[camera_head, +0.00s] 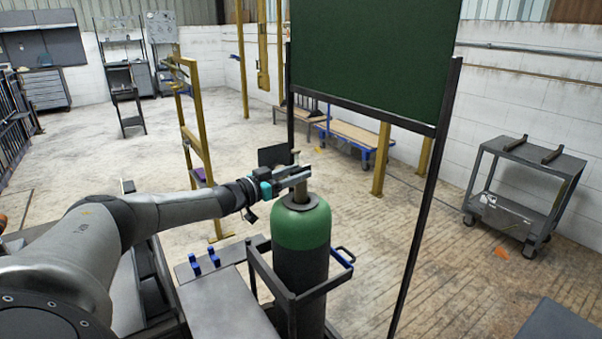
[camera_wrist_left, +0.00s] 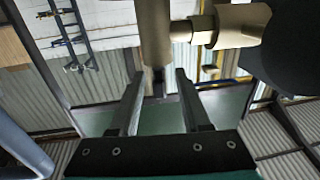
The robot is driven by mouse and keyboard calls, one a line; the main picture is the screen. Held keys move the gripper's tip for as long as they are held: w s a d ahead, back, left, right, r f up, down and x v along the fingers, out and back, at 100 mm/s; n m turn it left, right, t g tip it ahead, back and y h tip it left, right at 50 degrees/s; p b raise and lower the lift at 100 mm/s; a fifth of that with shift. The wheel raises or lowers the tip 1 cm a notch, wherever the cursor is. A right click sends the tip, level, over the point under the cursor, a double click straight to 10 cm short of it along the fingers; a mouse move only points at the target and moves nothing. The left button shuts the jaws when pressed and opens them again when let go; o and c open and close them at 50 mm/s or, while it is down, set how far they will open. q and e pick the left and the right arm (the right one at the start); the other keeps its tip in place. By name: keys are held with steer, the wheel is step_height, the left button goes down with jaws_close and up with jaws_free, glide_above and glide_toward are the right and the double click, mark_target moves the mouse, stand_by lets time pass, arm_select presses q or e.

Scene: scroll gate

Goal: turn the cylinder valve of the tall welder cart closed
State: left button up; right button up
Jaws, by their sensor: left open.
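The gas cylinder (camera_head: 302,232) has a green shoulder and a dark body. It stands upright in the dark frame of the welder cart (camera_head: 222,303). Its valve (camera_head: 297,158) is at the top, partly hidden by my left gripper (camera_head: 302,174), which reaches in from the left at valve height. In the left wrist view, the tan valve (camera_wrist_left: 154,35) has a side fitting (camera_wrist_left: 232,25). The two fingers of my left gripper (camera_wrist_left: 158,76) are apart, with the valve's end in line with the gap. I cannot tell whether they touch it. My right gripper is not in view.
A green welding screen (camera_head: 375,55) on dark posts stands just behind and right of the cylinder. A blue handle (camera_head: 343,257) sticks out from the cart. Farther off are a yellow post frame (camera_head: 200,130), a blue trolley (camera_head: 352,136) and a shelf cart (camera_head: 528,165). Floor at right is mostly clear.

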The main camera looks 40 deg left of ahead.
arm_select(q)
steer(key=shift+w+d, duration=0.15)
steer(key=shift+w, duration=0.7)
jaws_close()
